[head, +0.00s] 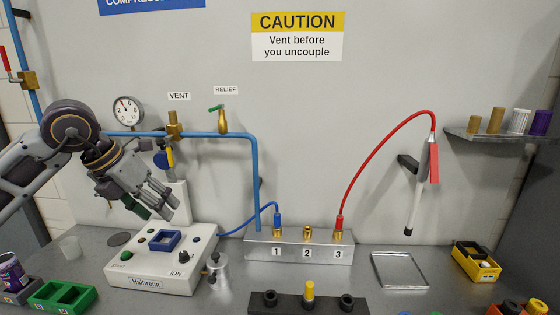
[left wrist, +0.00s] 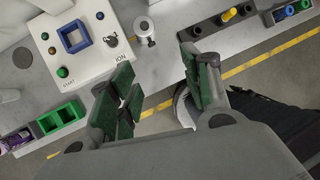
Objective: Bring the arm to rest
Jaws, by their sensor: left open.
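My left gripper (head: 151,203) hangs in the air at the left of the head view, in front of the wall and just above and behind the white Halbrene machine (head: 150,273). Its fingers point down and to the right. In the left wrist view the green-padded fingers (left wrist: 155,95) stand wide apart with nothing between them. The machine, with its blue square frame (head: 165,241) and coloured buttons, also shows at the upper left of the left wrist view (left wrist: 95,70). My right gripper is not in view.
A metal block (head: 298,252) with numbered ports holds blue and red hoses. Blue piping (head: 200,135) with a gauge (head: 127,110) runs along the wall. Green bins (head: 62,297) are at front left, a dark rack (head: 308,303) at front centre, and a metal tray (head: 400,284) at right.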

